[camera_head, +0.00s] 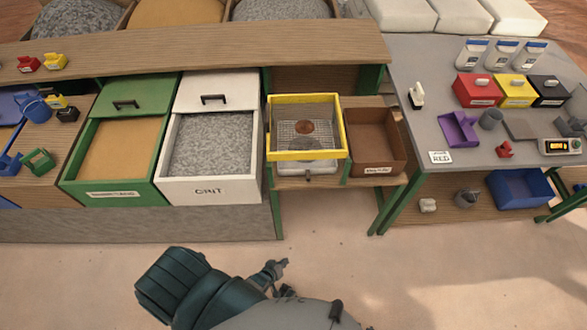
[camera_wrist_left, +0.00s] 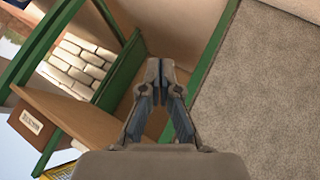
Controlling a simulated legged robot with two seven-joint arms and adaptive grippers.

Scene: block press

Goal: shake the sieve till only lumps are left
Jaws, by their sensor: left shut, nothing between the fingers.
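The sieve (camera_head: 272,152) is a yellow square frame with a wire mesh. It rests level on a small wooden stand in the middle of the head view. A small brown heap (camera_head: 305,127) lies on its mesh; I cannot tell lumps from loose material in it. A pale tray (camera_head: 306,168) shows under the sieve. My left gripper (camera_head: 275,269) is at the bottom of the head view, well in front of the stand and apart from the sieve. In the left wrist view its fingers (camera_wrist_left: 160,70) are together and empty. My right gripper is not in view.
A brown open box (camera_head: 376,170) stands right beside the sieve. Left are a white grit drawer (camera_head: 209,190) and a green drawer (camera_head: 113,191) of tan material. The floor before the stand is clear.

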